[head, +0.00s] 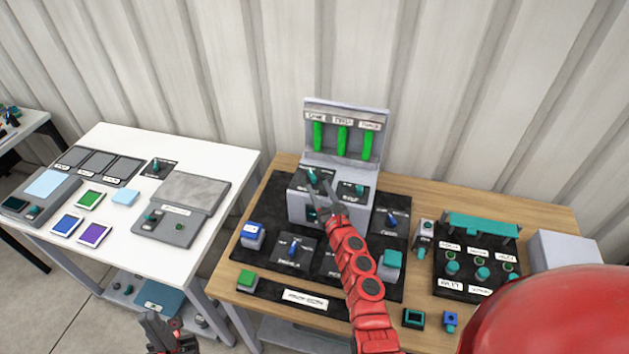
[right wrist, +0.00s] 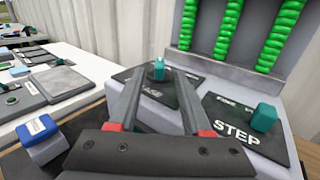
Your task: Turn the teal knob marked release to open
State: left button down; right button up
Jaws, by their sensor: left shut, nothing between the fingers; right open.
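A teal knob (right wrist: 159,69) stands on a dark plate on the grey box, with my right gripper's fingertips (right wrist: 155,78) on either side of it or just short of it. Whether they touch it I cannot tell. The plate's lettering is partly hidden by the fingers, so I cannot read it as "release". The same knob shows in the head view (head: 312,176). My right gripper is open. A second teal knob (right wrist: 264,117) sits to the right on a plate marked STEP. My left gripper (head: 163,334) is shut and empty, low at the left, away from the box.
Three green columns (head: 343,138) rise on the panel behind the knobs. A blue-topped block (right wrist: 38,131) and a blue-knobbed plate (head: 294,250) lie on the black mat. A teal-barred station (head: 482,228) stands to the right. A white table (head: 210,160) stands left.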

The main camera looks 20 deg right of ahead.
aim_at(315, 180)
jog(key=w, duration=0.3)
jog(key=w+b, duration=0.1)
jog(key=shift+w+f, duration=0.25)
jog(key=shift+w, duration=0.1)
jog(key=shift+w+r, duration=0.15)
jog(key=shift+r, duration=0.05)
grip_shut()
